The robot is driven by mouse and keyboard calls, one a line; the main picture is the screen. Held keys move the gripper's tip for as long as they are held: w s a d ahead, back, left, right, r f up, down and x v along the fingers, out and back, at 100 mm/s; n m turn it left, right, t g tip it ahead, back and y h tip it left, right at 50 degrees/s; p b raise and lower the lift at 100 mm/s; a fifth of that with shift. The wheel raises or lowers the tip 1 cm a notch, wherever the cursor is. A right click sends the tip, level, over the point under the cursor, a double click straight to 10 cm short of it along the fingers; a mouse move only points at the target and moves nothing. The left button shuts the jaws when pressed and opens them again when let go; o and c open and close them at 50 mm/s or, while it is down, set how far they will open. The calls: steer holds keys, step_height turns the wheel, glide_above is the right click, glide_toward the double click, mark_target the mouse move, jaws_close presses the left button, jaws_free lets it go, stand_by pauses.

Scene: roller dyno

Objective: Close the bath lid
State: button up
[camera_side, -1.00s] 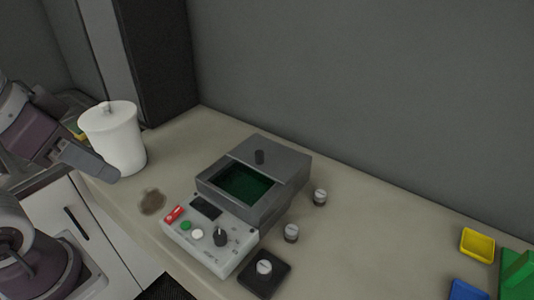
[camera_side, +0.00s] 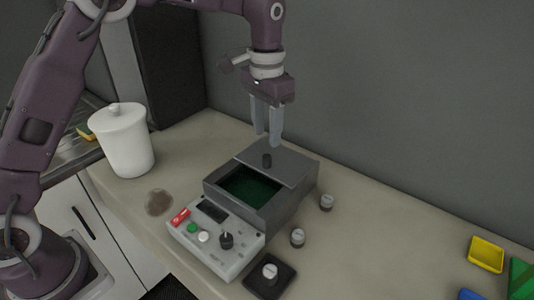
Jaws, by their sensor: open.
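The bath (camera_side: 283,208) is a dark grey box on the counter with a control panel (camera_side: 226,250) on its front. Its flat grey lid (camera_side: 290,167) covers the rear part. The front part is uncovered and shows a dark green inside (camera_side: 250,187).
A white lidded canister (camera_side: 124,142) stands at the left, near a brown stain (camera_side: 159,202). A yellow tray (camera_side: 486,254) lies far right. The counter between is clear.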

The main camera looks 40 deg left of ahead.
mark_target(267, 156)
step_height(267, 156, down, 7)
steer(key=shift+w+f, duration=0.1)
jaws_close()
stand_by(1.5)
